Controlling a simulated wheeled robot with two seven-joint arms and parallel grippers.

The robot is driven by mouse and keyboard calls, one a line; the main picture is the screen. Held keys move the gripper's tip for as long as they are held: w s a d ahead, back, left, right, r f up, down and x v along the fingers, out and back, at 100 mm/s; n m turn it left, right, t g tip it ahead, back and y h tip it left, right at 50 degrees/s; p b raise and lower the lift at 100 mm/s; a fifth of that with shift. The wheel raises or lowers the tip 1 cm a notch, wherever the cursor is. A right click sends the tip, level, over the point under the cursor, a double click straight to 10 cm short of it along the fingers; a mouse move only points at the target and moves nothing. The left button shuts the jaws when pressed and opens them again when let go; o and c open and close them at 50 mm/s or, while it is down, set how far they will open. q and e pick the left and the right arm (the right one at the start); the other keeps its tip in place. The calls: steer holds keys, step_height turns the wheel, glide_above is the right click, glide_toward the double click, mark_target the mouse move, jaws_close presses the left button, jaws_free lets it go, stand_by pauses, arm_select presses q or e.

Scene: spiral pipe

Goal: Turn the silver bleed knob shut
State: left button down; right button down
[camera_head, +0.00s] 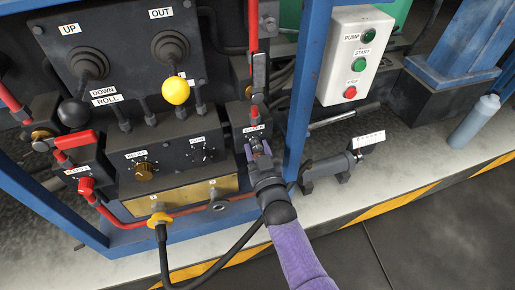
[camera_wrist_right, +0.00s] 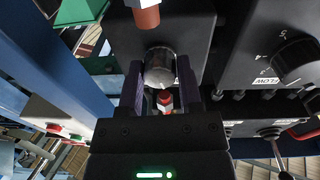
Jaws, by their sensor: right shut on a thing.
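The silver bleed knob (camera_wrist_right: 160,66) is a short, round metal knob on a dark block in the right wrist view. My right gripper (camera_wrist_right: 160,80) is shut on it, with one purple-grey finger on each side. In the head view my right gripper (camera_head: 258,150) reaches up to the front of the small dark valve block (camera_head: 239,113), below its white label. There the fingers and wrist mostly hide the knob, and its turn angle cannot be read. My left gripper is not in view.
A blue post (camera_head: 302,100) stands close to the right of my gripper. A red-handled lever (camera_head: 254,25) rises above the block. Dials, a yellow-ball joystick (camera_head: 175,91) and red pipes lie left. A white pump box (camera_head: 353,58) is beyond the post.

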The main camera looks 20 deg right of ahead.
steer(key=n, duration=0.3)
steer(key=shift+n, duration=0.3)
steer(key=shift+f+n+y, duration=0.1)
steer(key=shift+n+y, duration=0.3)
steer(key=shift+n, duration=1)
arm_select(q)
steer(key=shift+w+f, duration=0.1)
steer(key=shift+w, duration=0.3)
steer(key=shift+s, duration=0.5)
arm_select(e)
steer(key=shift+n, duration=0.3)
steer(key=shift+c, duration=1.4)
jaws_free()
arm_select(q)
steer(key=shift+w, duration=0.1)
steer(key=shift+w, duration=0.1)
